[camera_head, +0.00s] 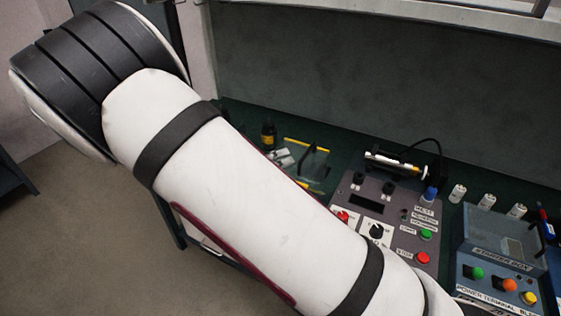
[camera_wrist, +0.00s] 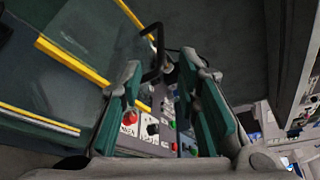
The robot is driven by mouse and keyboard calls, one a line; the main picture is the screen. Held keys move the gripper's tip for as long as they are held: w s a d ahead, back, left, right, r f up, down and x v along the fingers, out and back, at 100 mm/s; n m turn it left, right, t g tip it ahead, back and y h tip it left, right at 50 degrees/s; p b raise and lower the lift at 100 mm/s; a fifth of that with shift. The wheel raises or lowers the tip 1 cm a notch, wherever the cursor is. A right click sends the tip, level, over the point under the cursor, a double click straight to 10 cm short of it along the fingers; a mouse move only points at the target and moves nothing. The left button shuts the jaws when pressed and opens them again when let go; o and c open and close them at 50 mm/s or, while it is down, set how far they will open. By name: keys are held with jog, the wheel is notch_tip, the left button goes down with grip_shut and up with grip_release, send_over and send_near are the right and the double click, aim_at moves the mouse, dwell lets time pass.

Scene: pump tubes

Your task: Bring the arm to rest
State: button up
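My arm (camera_head: 245,190) crosses the head view from upper left to lower right and covers much of the bench. My gripper is outside the head view. In the wrist view my gripper (camera_wrist: 160,80) shows two green-padded fingers spread apart, with nothing held between them. The control panel (camera_wrist: 158,133) shows beyond and between the fingers, apart from them. In the head view the same grey panel (camera_head: 348,186) carries a red button, a green button and dark knobs, and a tube-like part lies at its back edge.
A blue-grey power terminal box (camera_head: 485,270) stands at the right. Several small white cylinders (camera_head: 457,193) stand behind it. A dark bottle (camera_head: 268,134) and a yellow-edged clear holder (camera_head: 312,158) stand left of the panel. A grey wall (camera_head: 350,75) rises behind the bench.

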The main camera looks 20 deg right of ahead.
jog(key=s+d+r+m+g+y, duration=0.3)
jog(key=s+r+m, duration=0.25)
jog(key=m, duration=0.35)
jog(key=s+d+r+m+g+y, duration=0.3)
jog(key=s+d+r+m+y, duration=0.1)
jog(key=s+m, duration=0.4)
jog(key=s+a+r+m+t+y, duration=0.2)
jog(key=s+r+m, duration=0.3)
jog(key=m, duration=0.4)
jog(key=s+a+r+m+t+y, duration=0.2)
jog(key=s+r+m+y, duration=0.3)
jog(key=s+r+m, duration=0.1)
jog(key=s+m+b, duration=0.1)
jog(key=m, duration=0.1)
jog(key=shift+s+a+m+t, duration=0.3)
jog(key=shift+s+m+t, duration=0.05)
jog(key=shift+m+t, duration=0.05)
